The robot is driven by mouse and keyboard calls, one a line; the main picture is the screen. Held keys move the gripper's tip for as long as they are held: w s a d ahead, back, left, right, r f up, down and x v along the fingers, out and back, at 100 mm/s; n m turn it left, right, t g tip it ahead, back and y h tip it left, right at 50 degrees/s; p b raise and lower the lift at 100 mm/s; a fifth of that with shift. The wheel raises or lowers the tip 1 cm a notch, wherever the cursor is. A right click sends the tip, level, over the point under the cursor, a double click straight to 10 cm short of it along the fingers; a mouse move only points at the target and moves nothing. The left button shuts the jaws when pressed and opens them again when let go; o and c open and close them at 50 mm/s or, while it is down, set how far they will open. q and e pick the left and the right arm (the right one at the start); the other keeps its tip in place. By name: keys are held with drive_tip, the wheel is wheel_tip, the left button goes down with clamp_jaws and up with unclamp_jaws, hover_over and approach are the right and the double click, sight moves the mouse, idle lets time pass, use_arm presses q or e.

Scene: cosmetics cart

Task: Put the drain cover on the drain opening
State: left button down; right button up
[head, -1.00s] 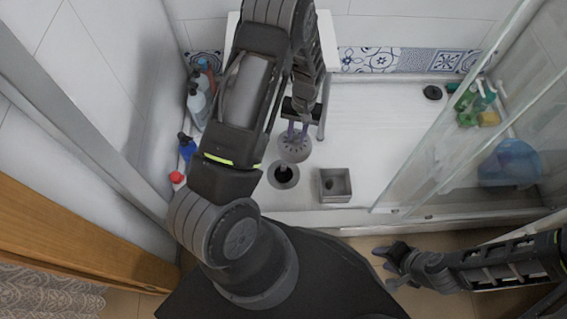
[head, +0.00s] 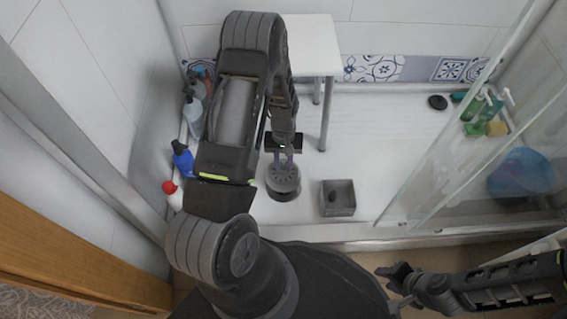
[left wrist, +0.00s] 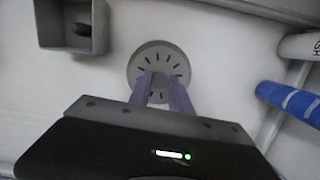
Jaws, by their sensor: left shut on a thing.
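The drain cover is a round grey disc with dark slots; it shows in the head view (head: 284,181) and in the left wrist view (left wrist: 160,68). My left gripper (head: 284,166) is shut on it from above, and its purple-grey fingers also show in the left wrist view (left wrist: 161,82). The cover is over the place of the drain opening, which is hidden beneath it. I cannot tell whether the cover is seated or slightly above the floor. My right gripper (head: 392,285) is at the lower right, outside the shower, far from the cover; its finger gap is unclear.
A grey square box (head: 338,198) with a dark item inside stands right of the cover. Bottles, including a blue one (head: 183,158), line the left wall. A white stool (head: 313,45) stands behind. A glass panel (head: 455,130) bounds the right. Floor between is clear.

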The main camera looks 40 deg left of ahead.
sight(284, 173)
use_arm(q)
drive_tip(key=shift+f+b, duration=2.2)
drive_tip(key=shift+f, duration=0.9)
drive_tip(key=shift+f+b, duration=0.4)
drive_tip(key=shift+f, duration=0.1)
drive_tip(key=c, duration=1.1)
unclamp_jaws()
drive_tip(key=shift+r, duration=0.35)
drive_tip(key=r+p, duration=0.1)
drive_tip(key=r, duration=0.1)
drive_tip(key=r+p, duration=0.1)
drive_tip(key=r, duration=0.1)
drive_tip(key=w+r+p, duration=0.1)
drive_tip(key=r, duration=0.2)
drive_tip(key=shift+a, duration=0.4)
drive_tip(key=shift+w, duration=0.15)
